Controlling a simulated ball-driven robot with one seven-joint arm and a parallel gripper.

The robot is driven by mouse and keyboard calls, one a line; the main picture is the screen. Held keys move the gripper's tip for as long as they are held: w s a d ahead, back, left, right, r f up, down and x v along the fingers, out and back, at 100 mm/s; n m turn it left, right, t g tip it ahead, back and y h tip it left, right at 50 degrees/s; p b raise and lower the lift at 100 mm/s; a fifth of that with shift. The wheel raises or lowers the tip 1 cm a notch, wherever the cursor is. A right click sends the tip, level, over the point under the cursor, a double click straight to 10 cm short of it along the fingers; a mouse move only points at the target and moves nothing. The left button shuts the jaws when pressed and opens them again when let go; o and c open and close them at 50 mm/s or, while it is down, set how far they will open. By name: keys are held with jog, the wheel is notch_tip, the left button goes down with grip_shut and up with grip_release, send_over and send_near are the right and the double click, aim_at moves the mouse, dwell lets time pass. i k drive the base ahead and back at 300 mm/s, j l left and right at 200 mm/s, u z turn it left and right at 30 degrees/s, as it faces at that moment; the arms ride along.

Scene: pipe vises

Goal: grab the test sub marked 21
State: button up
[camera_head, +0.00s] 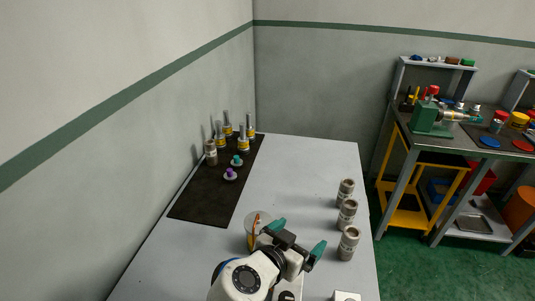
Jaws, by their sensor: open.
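Three grey cylinders with hollow-looking tops stand upright in a row near the table's right edge: a far one (345,192), a middle one (346,214) and a near one (348,243). Several more grey cylinders, most with yellow bands (243,143), stand on the dark mat at the far left. The markings are too small to read, so I cannot tell which is 21. My gripper (297,238), with teal fingertips, is open. Nothing shows between its fingers. It is left of the near cylinder and apart from it.
A dark mat (205,203) runs along the wall, with a purple-topped piece (230,174) and a teal-topped piece (237,161). A clear container (253,240) with something orange stands left of my gripper. The white table (300,170) is clear in the middle. A workbench with a green vise (432,118) stands right.

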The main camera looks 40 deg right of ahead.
aim_at(350, 236)
jog(key=k+l, duration=0.8)
jog(key=l, duration=0.15)
